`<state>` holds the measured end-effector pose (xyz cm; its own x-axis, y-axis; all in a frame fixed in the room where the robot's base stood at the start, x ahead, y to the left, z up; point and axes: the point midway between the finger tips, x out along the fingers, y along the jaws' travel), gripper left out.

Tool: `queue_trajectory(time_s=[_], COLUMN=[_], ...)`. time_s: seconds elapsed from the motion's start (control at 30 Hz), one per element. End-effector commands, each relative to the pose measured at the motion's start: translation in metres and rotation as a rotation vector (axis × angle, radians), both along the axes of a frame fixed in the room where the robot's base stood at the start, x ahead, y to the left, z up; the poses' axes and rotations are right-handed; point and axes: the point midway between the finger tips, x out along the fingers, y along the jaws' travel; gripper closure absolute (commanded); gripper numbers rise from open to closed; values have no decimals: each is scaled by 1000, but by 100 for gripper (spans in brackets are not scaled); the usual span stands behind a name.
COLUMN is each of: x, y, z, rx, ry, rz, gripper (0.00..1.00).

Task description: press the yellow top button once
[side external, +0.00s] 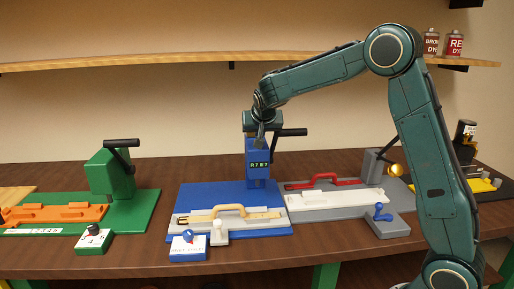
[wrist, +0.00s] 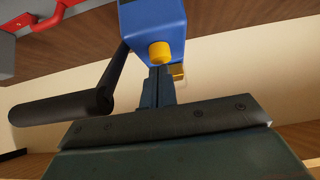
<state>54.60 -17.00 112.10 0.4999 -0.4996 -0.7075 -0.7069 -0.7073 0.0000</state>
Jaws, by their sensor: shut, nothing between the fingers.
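The yellow top button (wrist: 159,52) is a short cylinder on the blue press housing (wrist: 158,22) in the wrist view. In the side view the housing (side external: 257,181) stands at the back of a blue base, with a small dark display of green characters. My gripper (wrist: 160,72) is shut and empty, pointing at the button with its fingertips right by it. I cannot tell whether they touch. In the side view my gripper (side external: 260,135) is at the top of the housing, and the button cannot be made out there.
A black lever (wrist: 62,108) sticks out close beside my gripper; the lever (side external: 291,132) also shows right of the housing in the side view. A green station (side external: 110,175) stands left, a grey one with a red handle (side external: 325,178) right. A wooden shelf (side external: 150,63) runs behind.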

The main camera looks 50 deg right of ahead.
Motion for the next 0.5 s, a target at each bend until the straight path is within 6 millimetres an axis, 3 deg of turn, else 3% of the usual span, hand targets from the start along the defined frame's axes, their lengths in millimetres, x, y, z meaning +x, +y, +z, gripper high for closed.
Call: queue_trajectory(time_s=[0.27, 0.5], x=[0, 0], y=[0, 0], z=[-1, -23], rx=[0, 1], ry=[0, 4], rz=[0, 1], gripper=[100, 100])
